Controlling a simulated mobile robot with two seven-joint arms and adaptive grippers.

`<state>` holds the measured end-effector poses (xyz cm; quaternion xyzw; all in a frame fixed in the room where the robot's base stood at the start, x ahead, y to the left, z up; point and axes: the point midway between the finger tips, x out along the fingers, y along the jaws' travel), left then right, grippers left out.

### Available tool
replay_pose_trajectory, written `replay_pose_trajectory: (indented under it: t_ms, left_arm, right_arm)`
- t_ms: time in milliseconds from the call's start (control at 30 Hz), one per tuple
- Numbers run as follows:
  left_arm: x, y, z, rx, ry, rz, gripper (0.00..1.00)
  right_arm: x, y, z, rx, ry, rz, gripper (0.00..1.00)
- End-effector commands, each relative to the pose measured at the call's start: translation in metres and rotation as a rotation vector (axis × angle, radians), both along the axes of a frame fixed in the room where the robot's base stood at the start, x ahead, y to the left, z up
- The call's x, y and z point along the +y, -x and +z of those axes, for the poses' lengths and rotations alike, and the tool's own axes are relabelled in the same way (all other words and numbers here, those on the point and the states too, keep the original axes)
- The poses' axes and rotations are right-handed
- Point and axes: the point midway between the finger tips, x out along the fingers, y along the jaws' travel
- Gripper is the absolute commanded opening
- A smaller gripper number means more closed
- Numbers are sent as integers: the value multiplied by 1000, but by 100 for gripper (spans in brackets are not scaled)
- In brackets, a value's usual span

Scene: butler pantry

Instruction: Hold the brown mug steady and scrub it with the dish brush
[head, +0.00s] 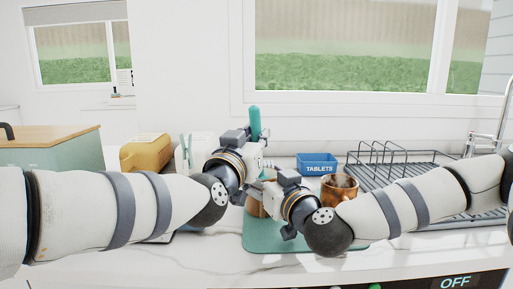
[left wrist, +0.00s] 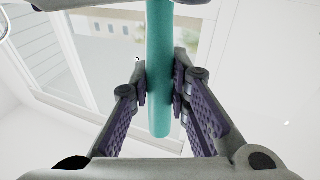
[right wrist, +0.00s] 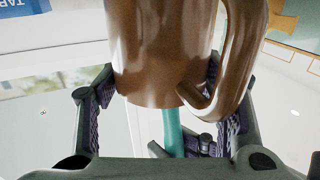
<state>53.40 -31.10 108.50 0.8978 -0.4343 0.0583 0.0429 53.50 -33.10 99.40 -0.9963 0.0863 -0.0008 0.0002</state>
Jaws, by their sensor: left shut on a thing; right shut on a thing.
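The brown mug (right wrist: 165,50) fills the middle of the right wrist view, its handle at the right. My right gripper (right wrist: 160,80) is shut on it, one finger on each side. In the head view the mug (head: 254,208) shows only partly behind my right gripper (head: 266,192), over the mat. The teal dish brush (head: 254,122) stands upright in my left gripper (head: 258,150), which is shut on its handle (left wrist: 158,80). Part of the brush (right wrist: 174,132) shows beyond the mug in the right wrist view. The brush head is hidden, so contact with the mug cannot be told.
A coppery cup (head: 341,192) stands right of my right gripper. A teal mat (head: 270,243) lies beneath. A blue TABLETS box (head: 317,164) and a dark wire rack (head: 385,170) are behind and right. A yellow container (head: 145,152) and a green wooden-topped box (head: 50,147) stand left.

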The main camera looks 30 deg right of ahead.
Motion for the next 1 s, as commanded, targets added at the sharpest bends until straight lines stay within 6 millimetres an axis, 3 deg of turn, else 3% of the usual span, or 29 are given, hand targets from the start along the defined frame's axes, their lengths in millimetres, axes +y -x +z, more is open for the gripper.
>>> replay_pose_trajectory:
  t_ms: [700,1000]
  left_arm:
    - [-3,3,97,-8,4,-4,0]
    - [-2,2,105,-5,5,-3,0]
  right_arm:
    - [0,0,-1,3,0,0,24]
    - [0,0,-1,3,0,0,24]
